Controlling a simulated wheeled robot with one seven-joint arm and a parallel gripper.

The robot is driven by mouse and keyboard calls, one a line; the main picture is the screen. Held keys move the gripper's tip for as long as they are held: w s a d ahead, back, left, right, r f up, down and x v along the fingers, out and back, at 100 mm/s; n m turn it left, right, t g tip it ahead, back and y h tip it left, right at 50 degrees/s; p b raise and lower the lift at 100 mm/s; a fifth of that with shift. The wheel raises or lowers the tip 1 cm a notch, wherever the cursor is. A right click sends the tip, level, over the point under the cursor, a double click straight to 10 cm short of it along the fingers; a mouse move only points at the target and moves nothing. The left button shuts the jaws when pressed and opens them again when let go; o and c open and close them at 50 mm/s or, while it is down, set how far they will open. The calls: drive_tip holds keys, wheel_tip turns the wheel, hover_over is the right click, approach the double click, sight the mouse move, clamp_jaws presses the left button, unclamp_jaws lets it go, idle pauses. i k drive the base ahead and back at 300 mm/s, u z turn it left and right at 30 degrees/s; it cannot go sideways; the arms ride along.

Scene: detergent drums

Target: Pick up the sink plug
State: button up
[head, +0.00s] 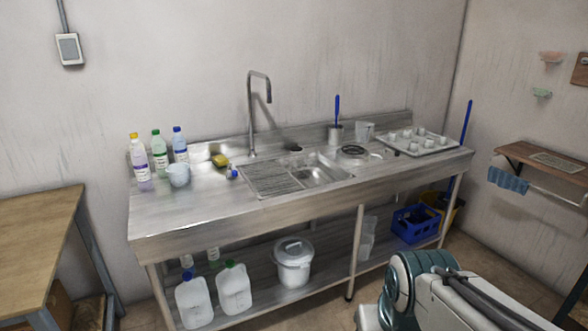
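I cannot pick out the sink plug for certain. A small dark round thing (294,148) lies on the steel counter behind the sink basin (322,172); it could be the plug or a hole. A small dark spot (397,153) also shows by the front left edge of the white tray. The basin is shallow in view and its bottom is partly hidden by its front rim. My arm shows at the bottom right, well in front of the counter. My gripper is not in view.
A tap (252,115) rises behind the ribbed drainboard (270,180). Bottles (159,155), a pale mug (179,175) and a yellow sponge (220,160) stand left. A steel pot with a blue brush (336,132), a clear jug (364,131) and the cup tray (418,143) stand right. The counter's front left is clear.

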sight(294, 148)
drive_tip(key=z, duration=0.4)
drive_tip(key=i, duration=1.45)
drive_tip(key=u, duration=0.55)
drive_tip(key=i, duration=1.25)
drive_tip(key=u, duration=0.7)
